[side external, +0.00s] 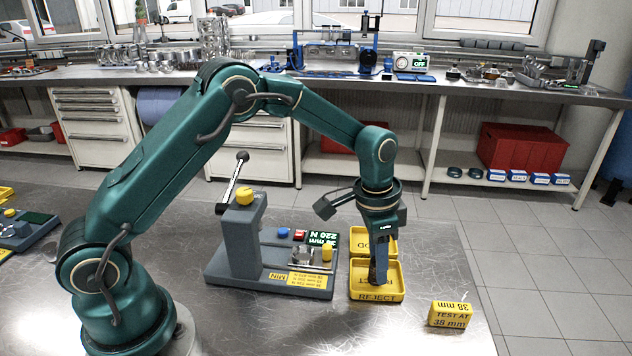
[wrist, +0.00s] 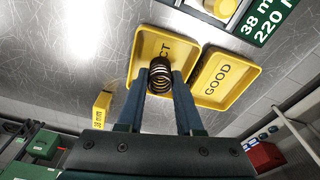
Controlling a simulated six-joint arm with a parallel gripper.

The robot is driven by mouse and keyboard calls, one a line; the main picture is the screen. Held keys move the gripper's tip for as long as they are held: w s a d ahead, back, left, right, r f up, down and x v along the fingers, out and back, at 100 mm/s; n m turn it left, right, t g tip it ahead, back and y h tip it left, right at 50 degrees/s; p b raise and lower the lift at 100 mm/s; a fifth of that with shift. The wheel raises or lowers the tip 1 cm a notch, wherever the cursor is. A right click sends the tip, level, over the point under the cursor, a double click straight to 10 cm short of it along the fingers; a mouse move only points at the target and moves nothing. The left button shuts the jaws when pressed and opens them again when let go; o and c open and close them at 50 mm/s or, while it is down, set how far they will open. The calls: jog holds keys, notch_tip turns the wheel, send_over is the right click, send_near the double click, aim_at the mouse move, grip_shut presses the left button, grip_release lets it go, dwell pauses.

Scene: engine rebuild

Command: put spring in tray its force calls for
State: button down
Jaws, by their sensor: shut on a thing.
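The spring (wrist: 160,74) is a dark coil between the two fingers of my gripper (wrist: 161,84) in the wrist view. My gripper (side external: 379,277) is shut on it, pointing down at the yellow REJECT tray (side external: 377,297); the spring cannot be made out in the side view. In the wrist view the REJECT tray (wrist: 150,45) lies behind the spring, and the GOOD tray (wrist: 222,77) is to its right. In the side view the GOOD tray (side external: 389,234) stands just behind the REJECT tray, partly covered by my wrist. I cannot tell whether the spring touches the tray floor.
The spring tester (side external: 240,240) with its lever stands left of the trays. Its display (side external: 322,239) reads 38 mm and 220 N. A yellow MIN plate (side external: 303,280) is on its base. A yellow "TEST AT 38 mm" block (side external: 451,315) stands right of the trays.

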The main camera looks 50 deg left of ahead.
jog(key=c, duration=0.6)
grip_release()
jog(key=shift+f, duration=0.1)
jog(key=shift+o, duration=0.2)
notch_tip(320, 180, up, 12)
jog(key=s, duration=0.1)
jog(key=s+a+r+n+t, duration=0.25)
jog(key=s+r, duration=0.25)
jog(key=s, duration=0.4)
jog(key=s+a+f+n+t, duration=0.2)
jog(key=s+f+n, duration=0.1)
jog(key=s, duration=0.7)
jog(key=shift+s+f+y, duration=0.2)
jog(key=shift+s+y, duration=0.05)
jog(key=shift+y, duration=0.05)
jog(key=shift+n, duration=0.25)
